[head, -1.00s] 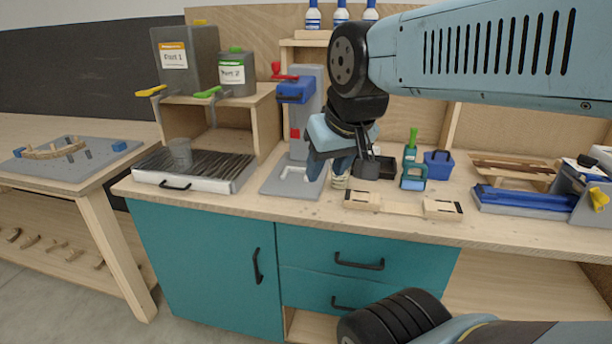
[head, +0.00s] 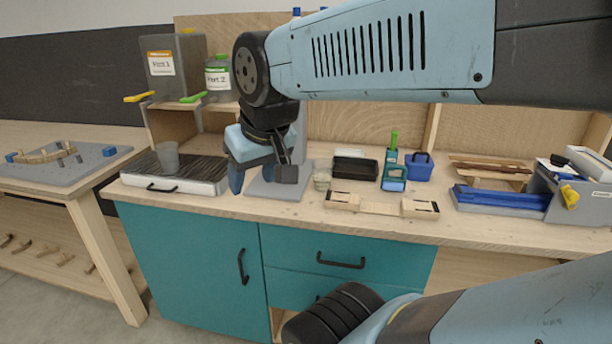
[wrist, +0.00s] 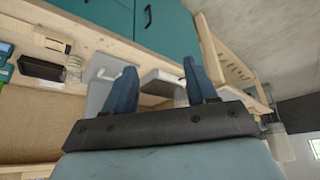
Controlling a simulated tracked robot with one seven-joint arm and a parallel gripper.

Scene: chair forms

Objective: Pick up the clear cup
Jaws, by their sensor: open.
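The clear cup (head: 168,157) is a grey, see-through tumbler standing upright on the dark slatted top of a white tray (head: 188,188) at the left of the workbench. My gripper (head: 262,178) is open and empty, to the right of the cup in the head view and apart from it. Its fingers point down in front of the grey base plate (head: 300,181). In the wrist view my two blue fingers (wrist: 160,68) are spread with nothing held between them. I cannot make out the cup in the wrist view.
Part 1 (head: 175,68) and Part 2 (head: 218,78) containers stand on a wooden shelf behind the tray, with yellow and green levers sticking forward. A small glass jar (head: 322,180), a black bin (head: 355,167) and a wooden fixture (head: 380,205) lie right of my gripper.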

